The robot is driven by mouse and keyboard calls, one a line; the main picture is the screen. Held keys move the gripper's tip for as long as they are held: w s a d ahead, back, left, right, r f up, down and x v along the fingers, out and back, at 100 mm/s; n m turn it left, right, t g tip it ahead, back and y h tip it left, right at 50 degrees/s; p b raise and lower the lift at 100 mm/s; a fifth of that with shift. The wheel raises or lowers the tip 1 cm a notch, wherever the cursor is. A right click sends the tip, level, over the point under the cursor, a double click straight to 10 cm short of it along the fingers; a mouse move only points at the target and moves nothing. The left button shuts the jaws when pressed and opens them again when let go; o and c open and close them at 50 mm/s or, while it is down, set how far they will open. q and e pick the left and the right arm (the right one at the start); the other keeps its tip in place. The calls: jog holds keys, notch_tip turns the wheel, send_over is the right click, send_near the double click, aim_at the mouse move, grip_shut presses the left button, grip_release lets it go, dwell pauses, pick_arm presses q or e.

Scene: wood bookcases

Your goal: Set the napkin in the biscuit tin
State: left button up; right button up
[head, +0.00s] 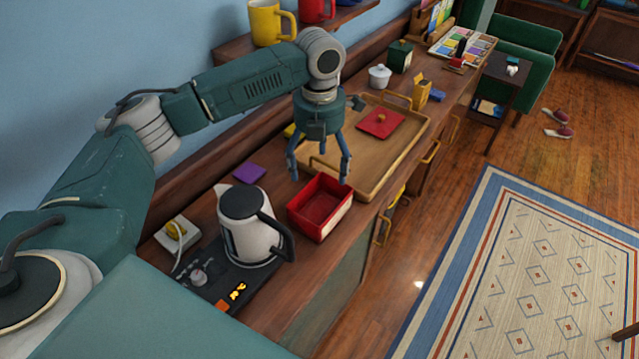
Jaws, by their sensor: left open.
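The biscuit tin (345,213) is a red open box with a pale side, standing on the wooden counter near its front edge. Its inside looks empty where I can see it. A small flat purple square (249,173), which looks like the folded napkin, lies on the counter left of the tin. My left gripper (319,176) is open, pointing down above the back of the tin, with nothing visible between its fingers. My right gripper is out of view.
A white kettle (245,222) with a dark handle stands close left of the tin. The wooden tray (352,185) lies just behind the tin. A white sugar pot (379,77) and green canister (399,56) stand farther back. Mugs (265,23) sit on a shelf above.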

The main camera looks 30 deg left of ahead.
pick_arm(q)
jog(key=shift+r+b, duration=0.3)
jog(key=shift+r, duration=2.1)
jog(key=shift+f, duration=0.1)
